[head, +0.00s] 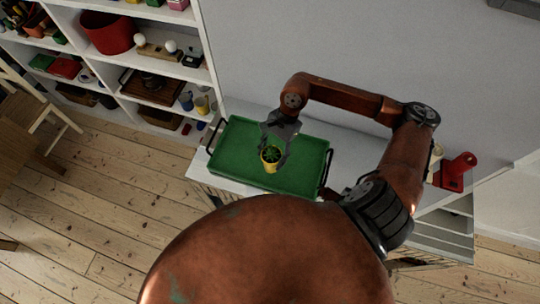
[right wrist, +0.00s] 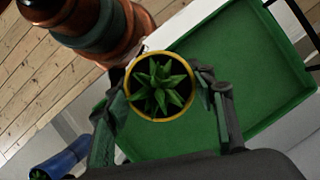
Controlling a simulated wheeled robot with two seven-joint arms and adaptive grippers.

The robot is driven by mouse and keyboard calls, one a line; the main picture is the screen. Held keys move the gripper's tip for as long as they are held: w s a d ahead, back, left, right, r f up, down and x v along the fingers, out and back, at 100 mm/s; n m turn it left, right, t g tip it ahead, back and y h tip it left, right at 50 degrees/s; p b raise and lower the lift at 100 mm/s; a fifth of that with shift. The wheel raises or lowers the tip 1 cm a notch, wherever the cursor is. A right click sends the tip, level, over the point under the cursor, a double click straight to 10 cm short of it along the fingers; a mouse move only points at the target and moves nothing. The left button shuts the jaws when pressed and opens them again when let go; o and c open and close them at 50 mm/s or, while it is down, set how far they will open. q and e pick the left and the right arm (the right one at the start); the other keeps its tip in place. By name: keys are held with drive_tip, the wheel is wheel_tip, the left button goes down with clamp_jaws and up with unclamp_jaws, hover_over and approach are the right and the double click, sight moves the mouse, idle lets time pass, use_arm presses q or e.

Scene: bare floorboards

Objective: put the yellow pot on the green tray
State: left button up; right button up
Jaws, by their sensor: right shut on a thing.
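The yellow pot (head: 270,166) holds a small green succulent. My right gripper (head: 273,153) is shut on the pot, one finger on each side of it. The pot is over the middle of the green tray (head: 227,148); whether it touches the tray cannot be told. In the right wrist view the pot's yellow rim (right wrist: 161,118) shows upright between the two fingers (right wrist: 162,100), with the green tray (right wrist: 245,60) behind it. The tray has a dark handle at each end and lies on a white surface. My left gripper is not in view.
The white tabletop (head: 235,105) runs along the wall. A red object (head: 456,170) stands at its right end. White shelves (head: 150,60) with several items are at the upper left. A blue object (right wrist: 62,160) shows at the lower left of the right wrist view.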

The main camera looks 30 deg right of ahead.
drive_tip(key=s+d+r+m+t+h+p, duration=0.1)
drive_tip(key=s+d+r+m+t+p, duration=0.3)
drive_tip(key=m, duration=0.9)
drive_tip(key=shift+t, duration=0.4)
drive_tip(key=w+f, duration=1.2)
drive_tip(key=f, duration=0.1)
drive_tip(key=shift+f+p, duration=0.1)
drive_tip(key=shift+p, duration=0.2)
drive_tip(key=shift+w+d+f, duration=0.1)
drive_tip(key=shift+f, duration=0.2)
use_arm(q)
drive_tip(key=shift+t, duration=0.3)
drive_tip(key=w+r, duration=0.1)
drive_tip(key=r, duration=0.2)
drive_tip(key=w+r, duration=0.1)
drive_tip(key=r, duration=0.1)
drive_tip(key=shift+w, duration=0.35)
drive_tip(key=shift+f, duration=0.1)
use_arm(e)
drive_tip(key=shift+h, duration=0.3)
